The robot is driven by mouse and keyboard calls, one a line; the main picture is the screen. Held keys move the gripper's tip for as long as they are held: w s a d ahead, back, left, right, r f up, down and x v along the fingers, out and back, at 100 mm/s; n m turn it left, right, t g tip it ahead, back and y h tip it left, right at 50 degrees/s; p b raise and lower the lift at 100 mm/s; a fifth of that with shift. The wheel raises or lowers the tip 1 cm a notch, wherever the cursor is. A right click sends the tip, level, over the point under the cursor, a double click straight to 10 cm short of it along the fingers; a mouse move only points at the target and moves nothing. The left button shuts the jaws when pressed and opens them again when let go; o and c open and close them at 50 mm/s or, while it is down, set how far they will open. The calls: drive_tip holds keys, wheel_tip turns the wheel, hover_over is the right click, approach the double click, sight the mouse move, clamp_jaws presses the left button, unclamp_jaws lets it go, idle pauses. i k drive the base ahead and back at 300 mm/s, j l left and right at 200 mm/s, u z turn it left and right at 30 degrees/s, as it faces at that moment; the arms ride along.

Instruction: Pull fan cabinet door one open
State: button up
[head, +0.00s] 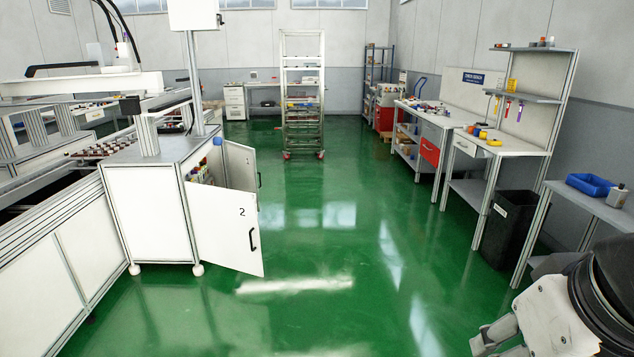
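A white cabinet (150,212) stands on casters at the left, beside the conveyor line. Its near door, marked "2" (227,228), is swung wide open towards me and has a black handle (252,240). A second white door (241,166) at the far side of the opening also stands out from the cabinet. Its handle shows at its outer edge, but no number is readable on it. Coloured parts (201,171) show inside the cabinet. My gripper (492,340) is at the bottom right, far from both doors and partly cut off, touching nothing visible. Its finger opening is unclear.
The green floor (330,230) is clear between the cabinet and the right-hand benches. A black bin (507,230) and a bench with a blue tray (590,184) stand at the right. A wheeled rack (303,100) stands at the back.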

sight(240, 160)
drive_tip(key=i, duration=1.85)
drive_tip(key=i+l, duration=0.15)
drive_tip(key=i, duration=3.6)
drive_tip(key=i+l+u, duration=0.1)
drive_tip(key=i+u, duration=0.3)
drive_tip(key=i+l+u, duration=0.25)
drive_tip(key=i+u, duration=0.15)
drive_tip(key=i+l+u, duration=1)
drive_tip(key=l+u, duration=0.35)
drive_tip(key=l, duration=0.2)
drive_tip(key=l+u, duration=0.45)
drive_tip(key=l, duration=0.3)
drive_tip(key=k, duration=0.8)
drive_tip(key=i+l, duration=0.15)
drive_tip(key=i, duration=0.45)
drive_tip(key=i+l, duration=0.15)
drive_tip(key=i, duration=0.5)
